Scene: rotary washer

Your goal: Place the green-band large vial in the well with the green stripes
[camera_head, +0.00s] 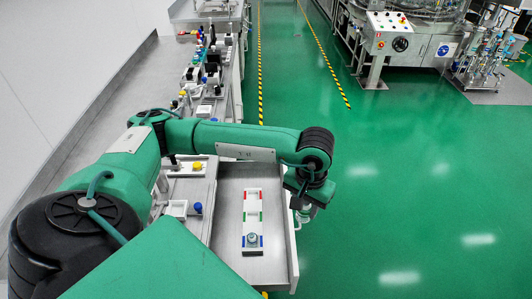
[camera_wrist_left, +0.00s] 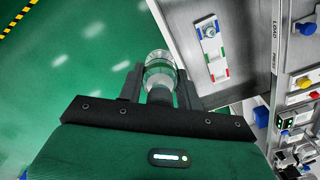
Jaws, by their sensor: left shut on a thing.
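A clear glass vial (camera_wrist_left: 160,65) is between the fingers of my left gripper (camera_wrist_left: 159,80), which is shut on it. I cannot make out a green band on it. In the head view my left gripper (camera_head: 304,206) is at the right edge of the tray, right of the rack. The white rack (camera_head: 252,210) has wells marked with red, green and blue stripes and also shows in the wrist view (camera_wrist_left: 213,52). Its middle well, with the green stripes (camera_head: 252,217), looks empty. Another vial (camera_head: 252,239) stands in the blue-striped well. My right gripper is not in view.
The grey tray (camera_head: 228,235) has a raised right edge (camera_head: 291,245) near my gripper. A bench with coloured knobs (camera_head: 197,166) lies left and behind. Open green floor (camera_head: 390,200) is on the right.

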